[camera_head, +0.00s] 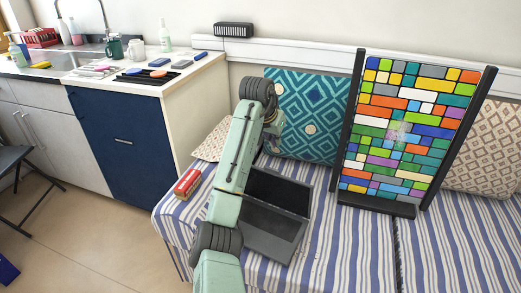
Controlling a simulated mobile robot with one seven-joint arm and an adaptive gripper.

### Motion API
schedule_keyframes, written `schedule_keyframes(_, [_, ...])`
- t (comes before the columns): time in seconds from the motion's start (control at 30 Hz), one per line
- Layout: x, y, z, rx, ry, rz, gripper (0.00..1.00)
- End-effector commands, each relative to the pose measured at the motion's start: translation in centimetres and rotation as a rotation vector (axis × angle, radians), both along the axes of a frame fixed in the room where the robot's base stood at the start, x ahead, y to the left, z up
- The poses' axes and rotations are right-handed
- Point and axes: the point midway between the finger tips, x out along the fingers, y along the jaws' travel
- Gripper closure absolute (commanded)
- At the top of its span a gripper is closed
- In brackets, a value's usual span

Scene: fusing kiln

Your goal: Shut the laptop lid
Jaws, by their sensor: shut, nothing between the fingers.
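The dark grey laptop (268,236) lies on the striped seat with its lid (284,191) open. The lid stands up at the back, its black screen facing me, and the base lies in front. My arm crosses in front of the laptop and hides its left side. My arm bends over at the top, and my gripper (270,147) shows only in part beyond the forearm, above and behind the lid in the picture. Its fingers are small and largely hidden. It looks shut and holds nothing that I can see. I cannot tell whether it touches the lid.
A red box (187,183) lies on the seat left of the laptop. A teal patterned cushion (315,110) leans behind it. A colourful glass panel in a black frame (345,130) stands to the right. A counter (190,72) with small items is at the left. Striped seat is clear right of the laptop.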

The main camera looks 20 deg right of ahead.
Motion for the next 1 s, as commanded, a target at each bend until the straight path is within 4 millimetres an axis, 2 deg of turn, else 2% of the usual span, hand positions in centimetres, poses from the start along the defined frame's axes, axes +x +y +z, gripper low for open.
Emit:
schedule_keyframes(0.5, [3.4,-3.1,-7.9,0.0,0.0,0.004,1.0])
schedule_keyframes(0.73, [1.4,-1.0,-8.2,-0.004,-0.003,0.005,1.0])
schedule_keyframes(1.0, [0.5,-0.2,-8.5,-0.003,-0.003,0.004,1.0])
